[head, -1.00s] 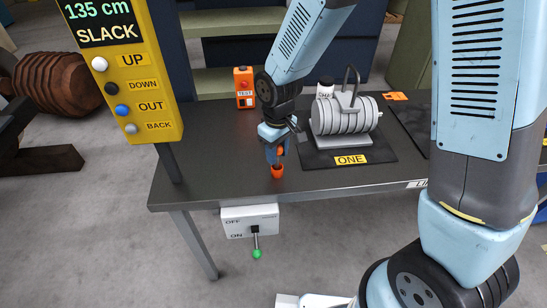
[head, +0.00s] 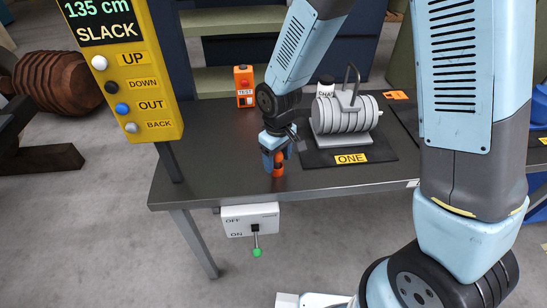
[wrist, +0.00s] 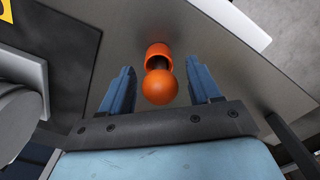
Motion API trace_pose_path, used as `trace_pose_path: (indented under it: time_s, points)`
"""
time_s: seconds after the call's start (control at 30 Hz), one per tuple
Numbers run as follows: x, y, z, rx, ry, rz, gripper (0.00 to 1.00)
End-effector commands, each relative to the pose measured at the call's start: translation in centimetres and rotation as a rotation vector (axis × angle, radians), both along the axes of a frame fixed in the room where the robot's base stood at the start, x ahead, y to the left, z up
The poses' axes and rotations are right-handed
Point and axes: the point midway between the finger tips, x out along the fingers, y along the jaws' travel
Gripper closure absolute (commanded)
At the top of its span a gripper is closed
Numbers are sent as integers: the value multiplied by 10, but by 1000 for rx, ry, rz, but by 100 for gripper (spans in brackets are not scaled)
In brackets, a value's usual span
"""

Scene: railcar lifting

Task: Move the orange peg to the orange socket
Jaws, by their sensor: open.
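The orange peg shows in the wrist view as a round orange knob (wrist: 159,87) with a short dark shaft behind it. The shaft runs into the mouth of the orange socket (wrist: 158,52), and the peg appears to stand in it. In the head view the socket (head: 278,171) is near the front edge of the bench. My gripper (wrist: 160,72) is open, with one blue finger on each side of the knob and a gap on both sides. In the head view my gripper (head: 276,160) points down over the peg and partly hides it.
A grey ribbed weight (head: 343,116) with a handle stands on a dark pad marked ONE (head: 350,158), close right of my gripper. An orange TEST box (head: 244,88) is behind. A yellow button panel (head: 128,85) stands left. A lever switch box (head: 250,220) hangs at the bench front.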

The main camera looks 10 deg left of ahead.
Motion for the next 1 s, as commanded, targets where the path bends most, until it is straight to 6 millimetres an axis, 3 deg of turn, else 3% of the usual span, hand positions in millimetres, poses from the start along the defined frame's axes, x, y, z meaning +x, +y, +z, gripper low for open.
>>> trace_pose_path:
  time_s: [0.27, 0.8, 1.0]
  points:
    - [1, 0, 11, 1, -2, -1, 38]
    - [1, 0, 101, 3, -3, -1, 38]
    - [1, -1, 119, 1, -1, -2, 38]
